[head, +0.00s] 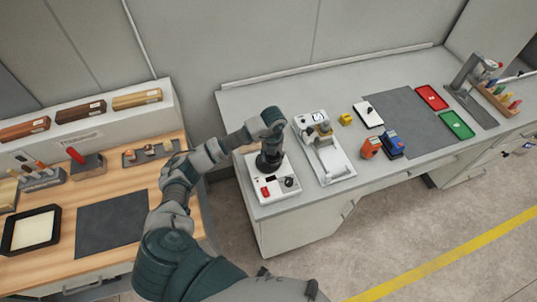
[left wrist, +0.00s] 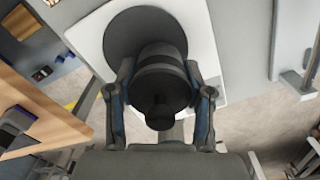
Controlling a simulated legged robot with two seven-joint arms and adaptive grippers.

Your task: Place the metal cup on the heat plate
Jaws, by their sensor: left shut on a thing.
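The metal cup looks like a dark cylinder (left wrist: 163,80) in the left wrist view. My left gripper (left wrist: 160,72) is shut on it, with one finger on each side. In the head view the left gripper (head: 268,150) comes down from above and hides much of the dark cup (head: 268,161). The heat plate (left wrist: 143,32) is a dark round disc on a white base, partly hidden behind the cup. Its white unit (head: 287,170), with a red switch and dark knob, stands at the bench's left end. I cannot tell whether the cup touches the plate.
A white instrument (head: 333,162) stands close to the right of the heat plate unit. Orange and blue items (head: 382,147) and red and green trays (head: 432,98) are farther right. A wooden bench (head: 75,198) is at the left, across a gap. A dark mat (head: 405,112) is mostly clear.

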